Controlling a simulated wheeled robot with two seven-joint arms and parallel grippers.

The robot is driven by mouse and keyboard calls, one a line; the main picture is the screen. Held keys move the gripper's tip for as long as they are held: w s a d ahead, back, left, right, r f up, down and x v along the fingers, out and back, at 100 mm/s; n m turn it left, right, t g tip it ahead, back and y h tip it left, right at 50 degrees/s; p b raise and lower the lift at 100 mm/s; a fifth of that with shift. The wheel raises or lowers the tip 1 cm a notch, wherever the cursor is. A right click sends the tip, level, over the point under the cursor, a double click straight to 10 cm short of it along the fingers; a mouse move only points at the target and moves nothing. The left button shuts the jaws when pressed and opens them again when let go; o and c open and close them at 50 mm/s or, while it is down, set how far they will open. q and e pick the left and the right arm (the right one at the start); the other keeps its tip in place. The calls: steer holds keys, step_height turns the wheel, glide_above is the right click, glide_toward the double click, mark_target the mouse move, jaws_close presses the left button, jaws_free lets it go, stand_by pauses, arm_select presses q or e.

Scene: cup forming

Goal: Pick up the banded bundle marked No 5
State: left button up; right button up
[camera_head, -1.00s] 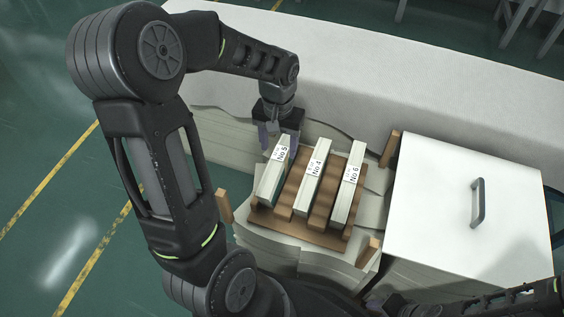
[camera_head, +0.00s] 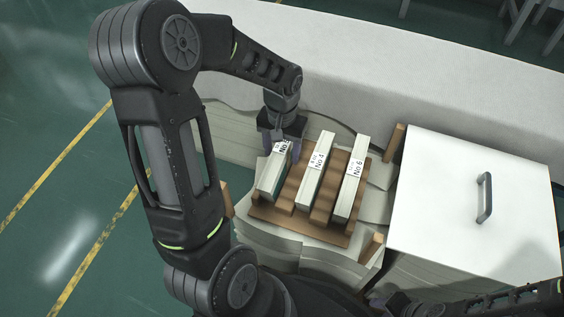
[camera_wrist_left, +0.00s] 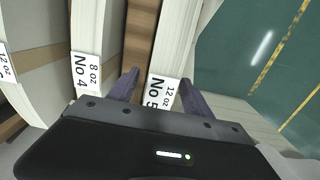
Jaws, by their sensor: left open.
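The banded bundle No 5 (camera_head: 270,178) is a long pale stack with a white label, lying leftmost on a brown wooden rack (camera_head: 299,227). My left gripper (camera_head: 281,154) is open at the bundle's far end, over the label. In the left wrist view its two fingers (camera_wrist_left: 158,92) stand on either side of bundle No 5 (camera_wrist_left: 172,48), whose label reads "12 oz No 5". The bundle still rests on the rack. A dark part at the bottom right looks like my right gripper (camera_head: 396,304); its jaws cannot be made out.
Bundle No 4 (camera_head: 313,182) lies close beside No 5, and bundle No 6 (camera_head: 347,190) is further right. A white box with a handle (camera_head: 485,198) stands to the right. Wooden posts (camera_head: 395,140) rise near the rack. Pale stacked sheets surround it.

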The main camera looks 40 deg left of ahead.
arm_select(q)
step_height(320, 180, down, 3)
steer(key=shift+r, duration=0.2)
steer(key=shift+c, duration=0.2)
jaws_close()
stand_by(0.7)
steer(key=shift+r, duration=0.1)
stand_by(0.6)
